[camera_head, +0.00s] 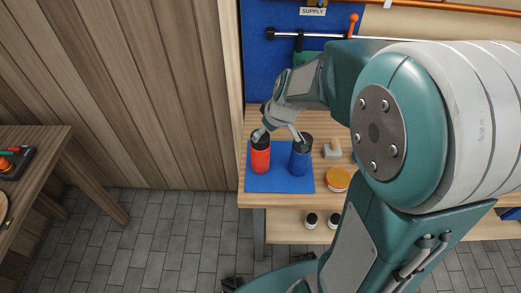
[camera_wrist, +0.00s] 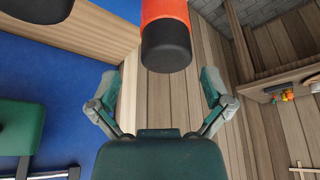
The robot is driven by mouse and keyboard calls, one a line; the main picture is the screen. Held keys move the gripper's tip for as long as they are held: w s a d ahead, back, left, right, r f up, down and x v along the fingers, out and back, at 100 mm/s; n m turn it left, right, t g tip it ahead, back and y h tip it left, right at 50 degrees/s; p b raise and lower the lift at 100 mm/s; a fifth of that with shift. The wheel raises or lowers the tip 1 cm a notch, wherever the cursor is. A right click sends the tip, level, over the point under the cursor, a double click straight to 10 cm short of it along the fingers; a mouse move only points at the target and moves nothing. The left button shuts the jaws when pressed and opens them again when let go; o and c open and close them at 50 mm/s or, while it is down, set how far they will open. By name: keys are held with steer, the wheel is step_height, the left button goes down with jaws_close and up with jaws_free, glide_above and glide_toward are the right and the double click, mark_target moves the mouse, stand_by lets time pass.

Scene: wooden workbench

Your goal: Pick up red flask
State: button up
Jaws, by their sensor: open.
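The red flask (camera_head: 260,157), with a black cap, stands upright on a blue mat (camera_head: 278,181) at the left end of the workbench in the head view. In the wrist view the red flask (camera_wrist: 166,14) shows at the top middle, its black cap (camera_wrist: 166,47) pointing toward my gripper. My gripper (camera_head: 277,130) is at cap height by the flask in the head view. In the wrist view my gripper (camera_wrist: 160,88) has its fingers spread wide, one on each side, with the cap ahead between them. The fingers look empty and apart from the flask.
A blue flask (camera_head: 300,158) stands on the mat just right of the red one. An orange-lidded round container (camera_head: 338,179) and a small pale object (camera_head: 331,150) sit farther right. A wooden wall (camera_head: 130,90) lies left of the bench, and a blue panel (camera_head: 262,60) stands behind.

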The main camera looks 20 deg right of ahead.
mark_target(260, 151)
steer(key=x, duration=0.2)
steer(key=a+x, duration=0.1)
steer(key=x, duration=0.2)
steer(key=shift+w+f, duration=0.15)
steer(key=shift+w, duration=0.1)
steer(key=c, duration=1.1)
